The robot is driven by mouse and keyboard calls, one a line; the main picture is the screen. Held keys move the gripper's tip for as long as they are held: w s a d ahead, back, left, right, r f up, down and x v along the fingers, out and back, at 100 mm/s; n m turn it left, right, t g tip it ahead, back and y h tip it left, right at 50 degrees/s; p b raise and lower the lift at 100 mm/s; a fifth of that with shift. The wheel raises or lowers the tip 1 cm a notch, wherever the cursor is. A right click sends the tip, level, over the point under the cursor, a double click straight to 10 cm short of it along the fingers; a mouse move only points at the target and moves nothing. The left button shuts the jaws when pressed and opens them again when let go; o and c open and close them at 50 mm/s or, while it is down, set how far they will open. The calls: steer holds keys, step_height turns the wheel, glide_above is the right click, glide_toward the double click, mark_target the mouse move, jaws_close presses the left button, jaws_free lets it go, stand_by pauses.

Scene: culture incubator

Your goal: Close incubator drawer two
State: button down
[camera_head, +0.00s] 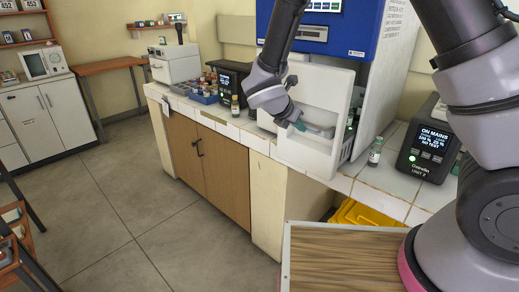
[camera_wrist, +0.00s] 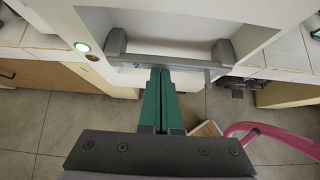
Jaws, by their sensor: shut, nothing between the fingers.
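The incubator (camera_head: 345,35) is a blue and white cabinet on the tiled counter. A grey bar handle on the drawer front shows in the wrist view (camera_wrist: 200,64), held between two end posts. My gripper (camera_head: 301,126) is in front of the drawer, low by the handle. In the wrist view its green fingers (camera_wrist: 160,72) are together, with the tips at the handle bar. I cannot tell whether they touch it. Nothing is between them.
A small bottle (camera_head: 375,152) and a black power unit (camera_head: 427,143) stand right of the drawer. A bottle (camera_head: 235,106), a black box (camera_head: 231,78) and a blue rack (camera_head: 204,97) stand to the left. A yellow bin (camera_head: 362,213) is below.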

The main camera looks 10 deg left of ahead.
steer(key=w+d, duration=0.2)
steer(key=w, duration=0.2)
steer(key=w+d, duration=0.6)
steer(key=w, duration=0.1)
steer(key=shift+w+d, duration=0.25)
steer(key=shift+w, duration=0.05)
steer(key=shift+w+d+r, duration=0.1)
steer(key=shift+w+d, duration=0.1)
steer(key=shift+w, duration=0.05)
steer(key=shift+w+d, duration=0.1)
steer(key=shift+r, duration=0.1)
